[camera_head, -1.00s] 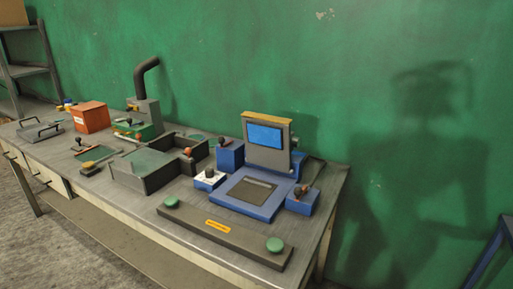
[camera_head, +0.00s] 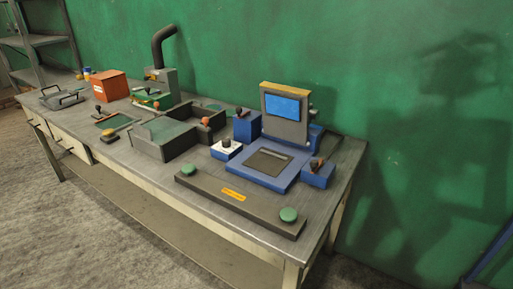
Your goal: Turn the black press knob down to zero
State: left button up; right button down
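A small black knob (camera_head: 227,142) stands on a white-topped blue box (camera_head: 226,151), left of the blue press (camera_head: 273,167). The press has a grey upright panel with a blue screen (camera_head: 283,107) and a dark square plate on its base. Another dark knob or handle with a brownish tint (camera_head: 316,164) sits on a blue block at the press's right. A further dark knob tops the blue box (camera_head: 247,126) behind. The knobs' markings are too small to read. Neither of my grippers is in view.
A dark bar with two green buttons (camera_head: 240,203) lies along the table's front edge. A grey open tray (camera_head: 178,137), an orange-red box (camera_head: 110,86) and a machine with a black bent pipe (camera_head: 164,47) stand to the left. The floor in front is clear.

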aim_at(226, 143)
jog(key=j+z, duration=0.1)
jog(key=z, duration=0.25)
jog(key=j+z, duration=0.1)
jog(key=z, duration=0.25)
jog(key=j+z, duration=0.1)
jog(key=z, duration=0.25)
jog(key=j+z, duration=0.35)
jog(key=j, duration=0.15)
jog(key=j+z, duration=0.4)
jog(key=k+j, duration=0.1)
jog(key=j, duration=0.3)
jog(key=k+j+z, duration=0.15)
jog(key=j, duration=0.2)
jog(key=k+j, duration=0.15)
jog(key=j, duration=0.25)
